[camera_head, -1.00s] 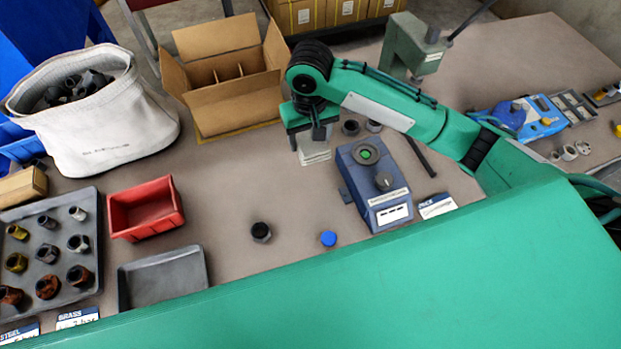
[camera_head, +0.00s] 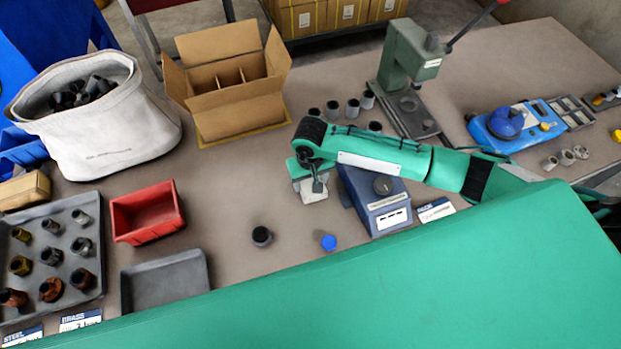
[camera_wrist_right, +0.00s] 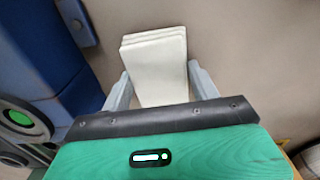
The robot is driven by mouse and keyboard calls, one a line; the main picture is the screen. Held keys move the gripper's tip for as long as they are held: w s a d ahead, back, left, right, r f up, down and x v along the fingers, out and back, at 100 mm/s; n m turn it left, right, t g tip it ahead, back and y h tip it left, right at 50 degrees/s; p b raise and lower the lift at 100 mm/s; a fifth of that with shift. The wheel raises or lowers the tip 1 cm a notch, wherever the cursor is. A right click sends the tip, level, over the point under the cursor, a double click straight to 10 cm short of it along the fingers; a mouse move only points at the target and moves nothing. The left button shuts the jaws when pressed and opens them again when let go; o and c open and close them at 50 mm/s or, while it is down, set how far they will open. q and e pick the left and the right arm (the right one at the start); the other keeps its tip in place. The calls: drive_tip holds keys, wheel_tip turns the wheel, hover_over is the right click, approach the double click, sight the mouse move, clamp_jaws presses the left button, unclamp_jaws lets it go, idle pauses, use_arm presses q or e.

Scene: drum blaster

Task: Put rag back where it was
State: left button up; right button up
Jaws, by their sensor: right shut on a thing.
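The rag is a folded, layered white cloth (camera_wrist_right: 156,65) between the fingers of my right gripper (camera_wrist_right: 158,90) in the right wrist view. In the head view the rag (camera_head: 313,190) shows as a pale block below my right gripper (camera_head: 307,175), just left of the blue-grey device (camera_head: 378,205). The gripper is shut on the rag. I cannot tell whether the rag touches the table. My left gripper is not in view.
A dark ring part (camera_head: 261,236) and a blue cap (camera_head: 328,242) stand in front. A red bin (camera_head: 147,212), a grey tray (camera_head: 165,282) and an open carton (camera_head: 240,122) are further left. Several dark cylinders (camera_head: 352,109) and a green press (camera_head: 408,60) stand behind my arm.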

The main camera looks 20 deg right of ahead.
sight(310, 182)
drive_tip(key=o, duration=0.9)
drive_tip(key=shift+f, duration=0.15)
wheel_tip(310, 182, up, 12)
drive_tip(key=shift+r+b, duration=0.2)
drive_tip(key=shift+b, duration=0.5)
